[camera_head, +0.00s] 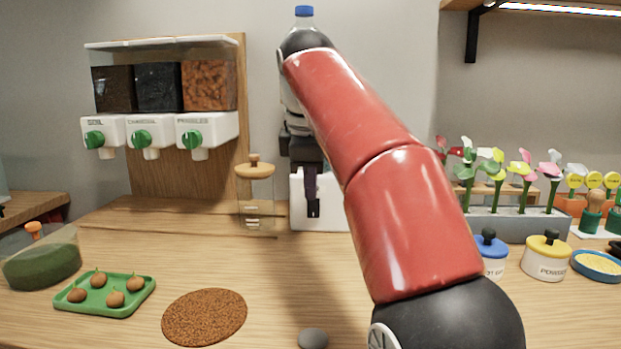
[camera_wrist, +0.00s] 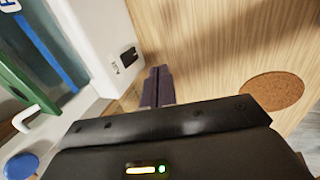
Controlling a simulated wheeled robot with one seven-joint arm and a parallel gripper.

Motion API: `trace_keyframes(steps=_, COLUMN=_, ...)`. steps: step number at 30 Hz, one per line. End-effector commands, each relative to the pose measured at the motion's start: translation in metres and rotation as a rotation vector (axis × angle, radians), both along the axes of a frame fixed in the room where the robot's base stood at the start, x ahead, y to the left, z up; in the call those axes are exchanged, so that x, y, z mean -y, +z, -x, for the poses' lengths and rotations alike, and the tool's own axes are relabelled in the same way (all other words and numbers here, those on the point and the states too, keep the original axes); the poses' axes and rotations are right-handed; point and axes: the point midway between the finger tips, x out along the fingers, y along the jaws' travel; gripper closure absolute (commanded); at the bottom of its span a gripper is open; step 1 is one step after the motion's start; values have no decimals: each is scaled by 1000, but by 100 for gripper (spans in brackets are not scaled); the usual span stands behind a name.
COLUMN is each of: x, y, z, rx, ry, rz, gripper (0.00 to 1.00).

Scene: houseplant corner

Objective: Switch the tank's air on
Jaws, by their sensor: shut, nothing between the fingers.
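A white box (camera_head: 335,212) stands at the back of the counter, partly hidden by my gripper and arm. In the wrist view its white face (camera_wrist: 95,35) carries a small black switch (camera_wrist: 129,57) with a short label below it, too small to read surely. The switch position is unclear. My gripper (camera_head: 312,207) points downward in front of the box. In the wrist view its dark fingers (camera_wrist: 158,72) are shut and empty, to the right of the switch and apart from it in the picture. I cannot tell which thing is the tank.
A lidded glass jar (camera_head: 256,205) stands just left of the box. Dispensers (camera_head: 160,130) hang further left. A green tray (camera_head: 105,296), a brown round mat (camera_head: 204,317) and a grey stone (camera_head: 313,338) lie in front. Pots (camera_head: 546,260) and a planter (camera_head: 515,225) stand right.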

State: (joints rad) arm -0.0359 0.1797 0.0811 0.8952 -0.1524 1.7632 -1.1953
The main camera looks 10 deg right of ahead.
Motion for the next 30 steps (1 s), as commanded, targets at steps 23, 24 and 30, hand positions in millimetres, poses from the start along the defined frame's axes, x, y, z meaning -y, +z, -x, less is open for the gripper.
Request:
trace_keyframes(steps=23, x=20, y=-71, z=-60, rx=0, ry=-1, rz=0, gripper=100)
trace_keyframes(steps=24, x=20, y=-72, z=-60, rx=1, ry=-1, rz=0, gripper=100)
trace_keyframes(steps=30, x=19, y=-72, z=-60, rx=0, ry=0, rz=0, gripper=100)
